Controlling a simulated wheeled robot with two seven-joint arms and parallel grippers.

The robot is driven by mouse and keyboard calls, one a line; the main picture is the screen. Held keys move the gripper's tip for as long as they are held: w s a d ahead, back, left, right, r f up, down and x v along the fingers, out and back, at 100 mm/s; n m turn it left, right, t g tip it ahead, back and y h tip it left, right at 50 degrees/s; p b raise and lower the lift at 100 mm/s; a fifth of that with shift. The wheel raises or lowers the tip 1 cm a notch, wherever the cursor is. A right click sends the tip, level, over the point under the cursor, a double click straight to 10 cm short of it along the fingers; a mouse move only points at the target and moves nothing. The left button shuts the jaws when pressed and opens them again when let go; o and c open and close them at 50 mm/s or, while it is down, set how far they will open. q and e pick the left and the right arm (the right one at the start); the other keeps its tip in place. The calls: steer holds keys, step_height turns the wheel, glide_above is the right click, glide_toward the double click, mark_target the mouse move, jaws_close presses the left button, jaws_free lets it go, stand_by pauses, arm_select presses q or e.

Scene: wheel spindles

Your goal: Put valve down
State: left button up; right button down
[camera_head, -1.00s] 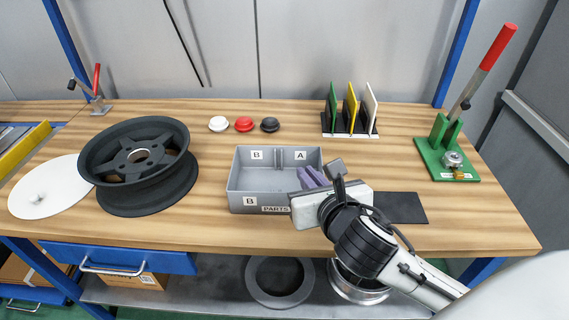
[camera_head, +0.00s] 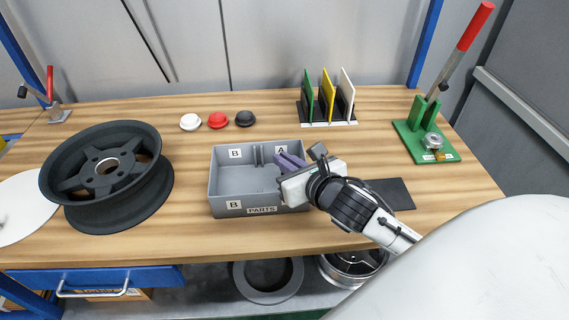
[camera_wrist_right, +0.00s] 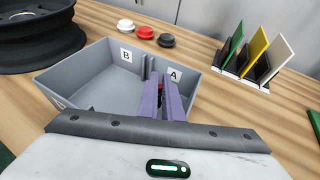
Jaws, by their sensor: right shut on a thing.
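My right gripper (camera_head: 290,163) is over the right part of the grey parts box (camera_head: 228,208), near the label A. In the right wrist view its purple fingers (camera_wrist_right: 165,84) are close together, with a small dark and red thing (camera_wrist_right: 161,88) between them. This appears to be the valve, but it is mostly hidden by the fingers. I cannot tell whether it touches the box floor. The left part of the box, with the B labels, looks empty. My left gripper is not in view.
A dark wheel (camera_head: 70,180) lies at the left. White, red (camera_head: 218,119) and black caps lie behind the box. A rack (camera_head: 330,120) with coloured plates stands at the back. A green lever press (camera_head: 412,140) is at the right, and a dark mat (camera_head: 392,194) lies right of the box.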

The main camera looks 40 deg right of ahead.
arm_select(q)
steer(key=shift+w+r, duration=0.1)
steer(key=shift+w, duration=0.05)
arm_select(e)
steer(key=shift+f, duration=0.25)
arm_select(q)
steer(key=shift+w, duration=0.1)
arm_select(e)
steer(key=shift+f, duration=0.6)
steer(key=c, duration=1.9)
jaws_free()
steer(key=shift+c, duration=0.2)
steer(key=shift+r, duration=0.35)
arm_select(q)
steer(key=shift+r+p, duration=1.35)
steer(key=shift+p, duration=0.05)
arm_select(e)
steer(key=v, duration=1.2)
steer(key=shift+r, duration=0.3)
